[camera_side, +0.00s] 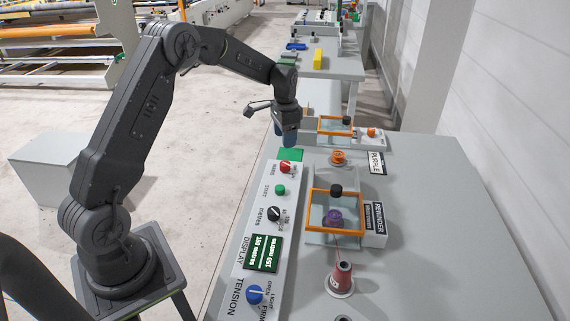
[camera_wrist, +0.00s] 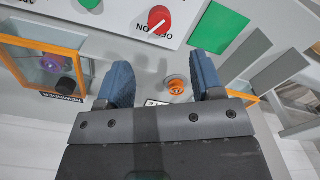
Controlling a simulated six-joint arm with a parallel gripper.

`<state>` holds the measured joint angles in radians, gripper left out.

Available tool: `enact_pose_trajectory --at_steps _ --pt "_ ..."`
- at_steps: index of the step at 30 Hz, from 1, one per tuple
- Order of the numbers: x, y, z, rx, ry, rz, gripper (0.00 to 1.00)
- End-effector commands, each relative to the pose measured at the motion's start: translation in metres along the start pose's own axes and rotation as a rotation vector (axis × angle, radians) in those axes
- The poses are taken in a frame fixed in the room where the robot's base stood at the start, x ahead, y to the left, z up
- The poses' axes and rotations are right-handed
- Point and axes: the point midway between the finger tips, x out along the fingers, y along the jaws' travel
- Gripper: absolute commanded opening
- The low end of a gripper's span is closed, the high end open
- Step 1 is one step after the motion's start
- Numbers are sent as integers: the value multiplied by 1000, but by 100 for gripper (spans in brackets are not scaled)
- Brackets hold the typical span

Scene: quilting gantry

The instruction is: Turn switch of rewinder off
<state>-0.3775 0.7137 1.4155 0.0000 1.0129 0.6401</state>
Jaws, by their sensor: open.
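The red switch knob (camera_side: 285,168) sits at the far end of the white control panel, beside an upright label too small to read. In the wrist view the red knob (camera_wrist: 160,18) shows a white pointer line, with OFF and ON lettering by it, seen upside down. The rewinder (camera_side: 311,213) is an orange-framed clear box with a purple spool inside, a black knob and a REWINDER label (camera_side: 376,222). My gripper (camera_side: 288,138) is above the panel's far end, pointing down. In the wrist view its blue fingers (camera_wrist: 162,75) are apart and empty, and the red knob is beyond them.
The panel also carries a green button (camera_side: 280,190), a black dial (camera_side: 274,213), a green display (camera_side: 264,254) and a blue knob (camera_side: 255,294). An orange spool (camera_side: 338,157) and a red cone (camera_side: 341,277) stand on the table. A second orange-framed box (camera_side: 335,125) is behind.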

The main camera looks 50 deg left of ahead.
Motion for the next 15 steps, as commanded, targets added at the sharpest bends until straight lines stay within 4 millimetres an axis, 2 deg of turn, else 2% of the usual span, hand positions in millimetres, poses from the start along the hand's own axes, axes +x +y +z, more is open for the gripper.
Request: enact_pose_trajectory --at_steps 1,9,15 --pt "13 0 0 0 -4 3 61" --pt "67 1 0 0 -3 2 61" --pt "94 1 0 -1 -1 1 61"
